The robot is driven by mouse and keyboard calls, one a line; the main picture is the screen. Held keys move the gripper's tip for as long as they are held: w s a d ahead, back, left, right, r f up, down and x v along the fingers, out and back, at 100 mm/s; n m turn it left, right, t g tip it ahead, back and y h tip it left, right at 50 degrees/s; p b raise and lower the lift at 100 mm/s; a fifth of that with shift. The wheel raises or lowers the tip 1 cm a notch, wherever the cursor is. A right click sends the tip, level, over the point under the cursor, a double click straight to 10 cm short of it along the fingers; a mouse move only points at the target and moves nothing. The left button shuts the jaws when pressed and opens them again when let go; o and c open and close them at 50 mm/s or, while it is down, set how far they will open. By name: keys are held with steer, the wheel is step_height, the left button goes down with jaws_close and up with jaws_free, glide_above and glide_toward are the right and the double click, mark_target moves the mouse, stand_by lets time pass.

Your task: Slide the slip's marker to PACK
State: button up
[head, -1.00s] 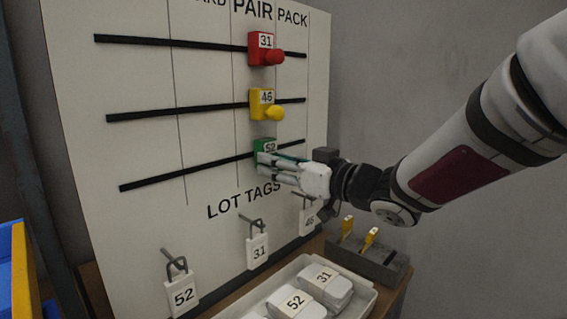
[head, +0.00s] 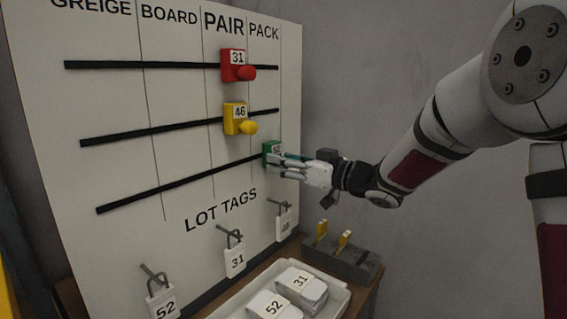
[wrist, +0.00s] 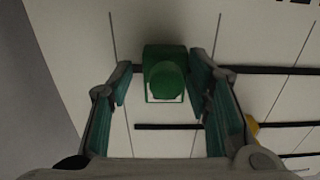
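The green marker (head: 272,150) sits on the lowest black rail (head: 180,185), in the PACK column near the rail's right end. Its number is mostly hidden by my fingers in the head view. My gripper (head: 276,166) reaches it from the right. In the wrist view, my gripper (wrist: 159,80) is open, with one finger on each side of the green knob (wrist: 166,82). A gap shows at the left finger; the right finger is close against the marker's side, and I cannot tell if it touches.
The red 31 marker (head: 233,68) and yellow 46 marker (head: 234,118) sit in the PAIR column on the rails above. Lot tags hang below, including tag 52 (head: 162,302) and tag 31 (head: 235,262). A white tray (head: 338,298) and grey block (head: 345,263) stand below my gripper.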

steer(key=shift+d, duration=0.2)
steer(key=v, duration=1.1)
steer(key=shift+s+d, duration=0.2)
steer(key=shift+s, duration=0.15)
